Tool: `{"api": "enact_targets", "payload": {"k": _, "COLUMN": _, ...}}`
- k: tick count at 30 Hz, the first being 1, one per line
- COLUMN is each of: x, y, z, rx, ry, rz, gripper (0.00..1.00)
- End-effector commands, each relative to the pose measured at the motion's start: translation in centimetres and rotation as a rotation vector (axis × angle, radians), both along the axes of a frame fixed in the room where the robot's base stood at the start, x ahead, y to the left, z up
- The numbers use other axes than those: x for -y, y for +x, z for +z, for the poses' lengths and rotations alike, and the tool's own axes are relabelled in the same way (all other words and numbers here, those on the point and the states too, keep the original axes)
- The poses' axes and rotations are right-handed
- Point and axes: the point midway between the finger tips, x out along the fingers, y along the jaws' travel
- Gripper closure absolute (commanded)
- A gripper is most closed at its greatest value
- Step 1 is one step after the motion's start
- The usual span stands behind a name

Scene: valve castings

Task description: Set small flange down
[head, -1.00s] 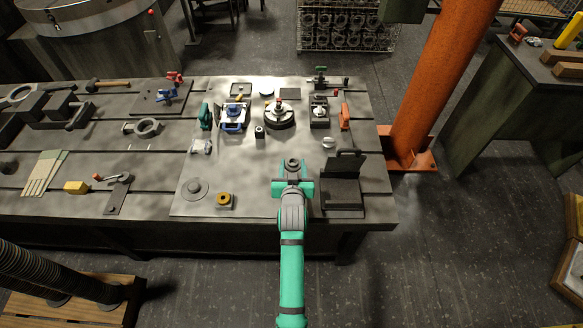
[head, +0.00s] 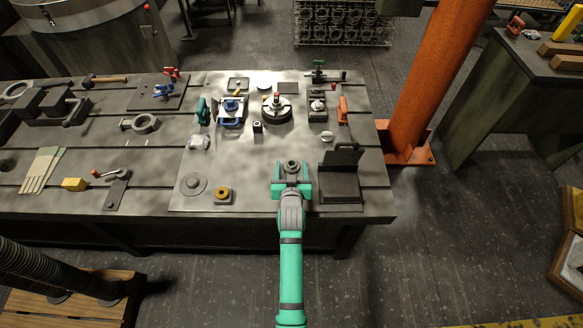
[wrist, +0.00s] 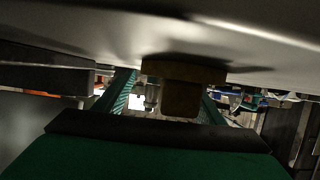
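The small flange (head: 292,167) is a dark round piece with a central hub, at the front of the metal table plate. In the wrist view the flange (wrist: 183,88) appears as a brown, shadowed disc with a narrower hub, its broad face against or very close to the pale table surface. My green gripper (head: 292,187) is at its near side. In the wrist view the gripper fingers (wrist: 165,100) stand on either side of the hub, with a visible gap beside the left finger. The gripper looks open around the flange. Exact table contact is hard to see.
A dark angled stand (head: 340,188) is close on the right. A brass-ringed block (head: 222,195) and a grey disc (head: 193,185) lie to the left. A round fixture (head: 277,110) and clamps stand behind. The plate between is mostly clear.

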Motion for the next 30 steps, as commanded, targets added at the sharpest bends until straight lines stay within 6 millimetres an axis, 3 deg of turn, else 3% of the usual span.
{"api": "enact_targets", "payload": {"k": 10, "x": 0.0, "y": -0.8, "z": 0.5, "rx": -0.001, "ry": 0.0, "rz": 0.0, "gripper": 0.37}}
{"api": "enact_targets", "payload": {"k": 24, "x": 0.0, "y": -8.9, "z": 3.4, "rx": -0.001, "ry": 0.0, "rz": 0.0, "gripper": 0.37}}
{"api": "enact_targets", "payload": {"k": 30, "x": 0.0, "y": -10.8, "z": 4.2, "rx": 0.001, "ry": 0.0, "rz": -0.001, "gripper": 0.37}}
